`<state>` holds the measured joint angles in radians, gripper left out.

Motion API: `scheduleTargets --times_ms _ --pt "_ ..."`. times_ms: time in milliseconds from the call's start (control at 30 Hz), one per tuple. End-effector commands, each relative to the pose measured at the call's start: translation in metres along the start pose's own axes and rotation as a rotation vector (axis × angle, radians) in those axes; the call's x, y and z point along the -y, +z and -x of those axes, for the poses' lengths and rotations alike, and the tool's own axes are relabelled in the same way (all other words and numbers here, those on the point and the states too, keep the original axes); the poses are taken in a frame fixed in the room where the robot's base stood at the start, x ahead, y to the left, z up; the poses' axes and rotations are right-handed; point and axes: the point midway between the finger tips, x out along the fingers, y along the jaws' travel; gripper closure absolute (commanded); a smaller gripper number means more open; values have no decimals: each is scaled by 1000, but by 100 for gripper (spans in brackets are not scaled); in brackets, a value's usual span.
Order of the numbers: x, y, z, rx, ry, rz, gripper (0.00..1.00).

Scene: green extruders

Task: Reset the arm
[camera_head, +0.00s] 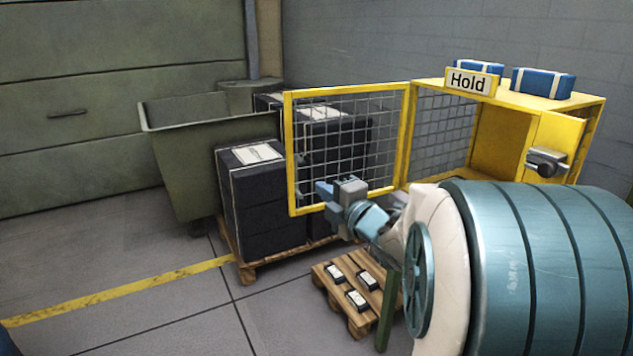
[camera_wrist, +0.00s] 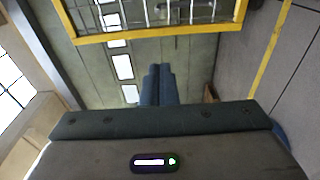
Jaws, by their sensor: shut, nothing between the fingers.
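My gripper (camera_head: 325,190) is in the middle of the head view, in front of the lower part of an open yellow mesh door (camera_head: 409,140). Its blue fingers (camera_wrist: 158,84) point away from the wrist in the wrist view and lie together, with nothing between them. The arm comes in from the right, partly hidden behind a large teal ribbed cylinder in the right foreground. I cannot tell whether that cylinder is part of me. The yellow frame of a mesh panel (camera_wrist: 150,34) crosses the top of the wrist view.
A yellow cabinet (camera_head: 590,115) with a "Hold" sign (camera_head: 472,82) has blue packs (camera_head: 543,82) on top. Black stacks (camera_head: 262,195) stand on a pallet beside a green bin (camera_head: 185,165). A small pallet (camera_head: 335,297) holds black boxes below my gripper. The left floor is clear.

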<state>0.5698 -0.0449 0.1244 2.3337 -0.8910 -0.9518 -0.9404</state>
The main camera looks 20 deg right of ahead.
Motion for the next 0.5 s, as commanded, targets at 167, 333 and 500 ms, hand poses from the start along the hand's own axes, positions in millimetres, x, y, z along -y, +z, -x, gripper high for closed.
scheduleTargets --times_ms 167,333,500 --pt "0 -1 14 2 0 1 100" --pt "-2 -2 16 9 -6 -8 100" --pt "-19 1 16 106 -70 -112 100"
